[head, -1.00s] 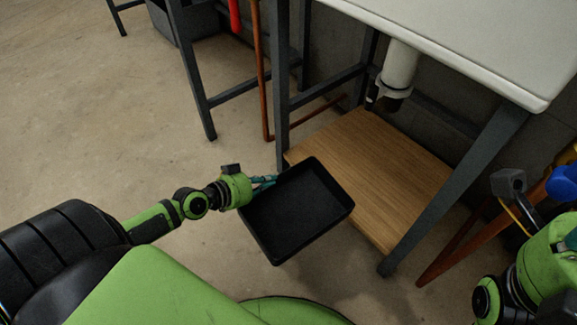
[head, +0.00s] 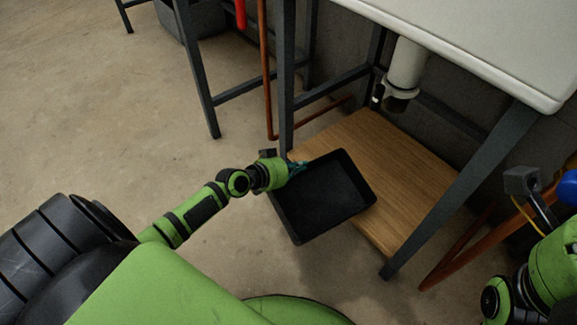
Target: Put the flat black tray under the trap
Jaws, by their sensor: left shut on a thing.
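The flat black tray (head: 322,200) is in the middle of the head view, empty and roughly level. My left gripper (head: 296,168) is shut on its left rim. The tray overlaps the front edge of the wooden shelf (head: 385,150) in the picture; whether it touches the shelf I cannot tell. The trap (head: 401,92), a white pipe with a dark open lower end, hangs under the white sink top above the back of the shelf.
A dark table leg (head: 462,190) slants down right of the shelf, and another leg (head: 286,75) stands at its left. A copper-coloured pipe (head: 267,90) runs behind that leg. The white top (head: 480,40) overhangs the shelf. The shelf is bare under the trap.

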